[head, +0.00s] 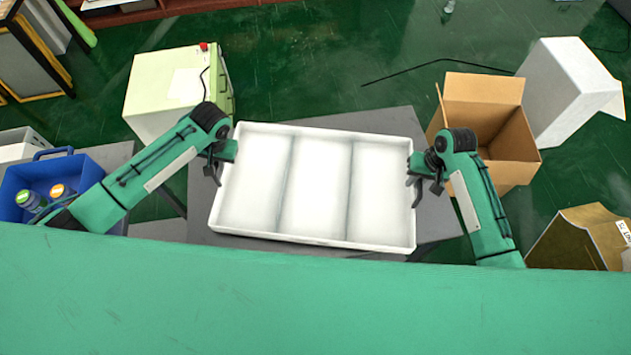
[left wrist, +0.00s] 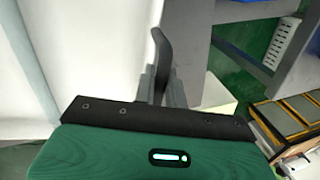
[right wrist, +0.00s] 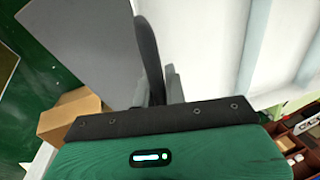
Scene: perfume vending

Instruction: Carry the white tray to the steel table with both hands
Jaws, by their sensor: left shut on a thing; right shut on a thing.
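The white tray (head: 320,187) is empty, with three shallow compartments, and looks roughly level in the head view. My left gripper (head: 218,165) is shut on its left rim, and my right gripper (head: 425,175) is shut on its right rim. The tray also fills much of the left wrist view (left wrist: 90,50) and the right wrist view (right wrist: 215,45). A grey table (head: 370,122) lies under the tray and is mostly hidden by it. I cannot tell whether the tray touches this table or hangs above it, nor whether it is the steel table.
A blue crate (head: 14,185) with bottles stands at the left, on another grey surface. A pale green box-like unit (head: 150,90) is behind my left arm. An open cardboard box (head: 515,165) and a white box (head: 565,85) stand at the right. Green floor is open at the back.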

